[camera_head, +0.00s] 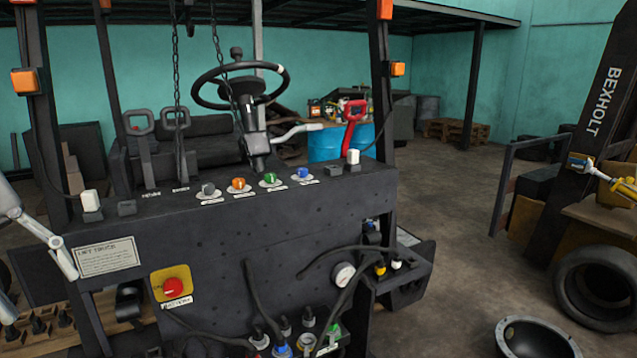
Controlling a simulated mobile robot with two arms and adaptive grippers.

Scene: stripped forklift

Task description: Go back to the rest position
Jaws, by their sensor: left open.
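My left gripper (42,296) shows at the left edge of the head view. Its light grey fingers are spread apart with nothing between them, and the rest of it is cut off by the frame. One fingertip is in front of the left end of the dark forklift panel (240,235), near a printed plate (108,256). I cannot tell if it touches the panel. My right gripper is not in view.
A black bowl (537,340) and tyre (600,288) are at right. Open floor (455,235) lies between.

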